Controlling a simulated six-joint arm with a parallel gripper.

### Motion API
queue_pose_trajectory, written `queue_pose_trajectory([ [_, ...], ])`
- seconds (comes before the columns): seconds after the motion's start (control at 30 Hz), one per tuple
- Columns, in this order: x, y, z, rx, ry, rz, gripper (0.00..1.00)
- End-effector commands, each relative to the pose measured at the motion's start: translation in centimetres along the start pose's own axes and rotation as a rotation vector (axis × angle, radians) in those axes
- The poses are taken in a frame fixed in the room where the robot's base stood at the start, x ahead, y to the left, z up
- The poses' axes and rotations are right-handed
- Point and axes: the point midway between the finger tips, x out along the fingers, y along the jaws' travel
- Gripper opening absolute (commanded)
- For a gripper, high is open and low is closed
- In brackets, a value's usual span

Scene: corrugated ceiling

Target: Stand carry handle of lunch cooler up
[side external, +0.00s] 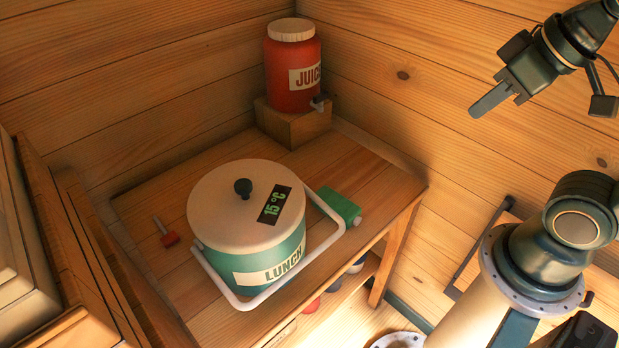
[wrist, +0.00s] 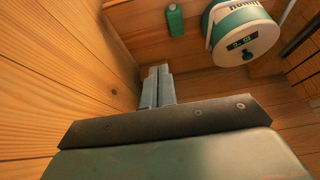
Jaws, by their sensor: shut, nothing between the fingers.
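The lunch cooler (side external: 240,254) is a round green tub with a cream lid, a dark knob and a "15°C" display. It stands on the wooden table and also shows at the top right of the wrist view (wrist: 247,38). Its white carry handle (side external: 337,212) is lowered, slanting around the front of the tub below the lid's level. My gripper (side external: 478,112) is shut and empty, high at the upper right, well apart from the cooler and handle. Its closed fingers (wrist: 156,85) show in the wrist view.
A red juice dispenser (side external: 292,68) stands on a wooden block (side external: 290,122) in the back corner. A green box or bottle (side external: 340,206) lies right of the cooler, near the handle. A small red-ended tool (side external: 168,238) lies at left. Wooden walls border the table (side external: 375,180).

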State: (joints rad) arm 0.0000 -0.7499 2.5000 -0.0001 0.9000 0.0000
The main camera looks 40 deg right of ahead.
Motion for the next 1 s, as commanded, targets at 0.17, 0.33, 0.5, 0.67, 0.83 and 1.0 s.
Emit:
queue_pose_trajectory([
  [0.17, 0.0, 0.0, 0.0, 0.0, 0.0, 0.0, 0.0],
  [0.33, 0.0, 0.0, 0.0, 0.0, 0.0, 0.0, 0.0],
  [0.5, 0.1, -0.1, -0.1, 0.006, -0.002, -0.001, 0.28],
  [0.67, 0.4, -0.4, -0.5, 0.051, -0.019, -0.009, 0.59],
  [0.83, 1.4, -1.3, -1.5, 0.169, -0.06, -0.022, 0.62],
  [1.0, 3.0, -2.7, -2.7, 0.339, -0.121, -0.027, 0.62],
])
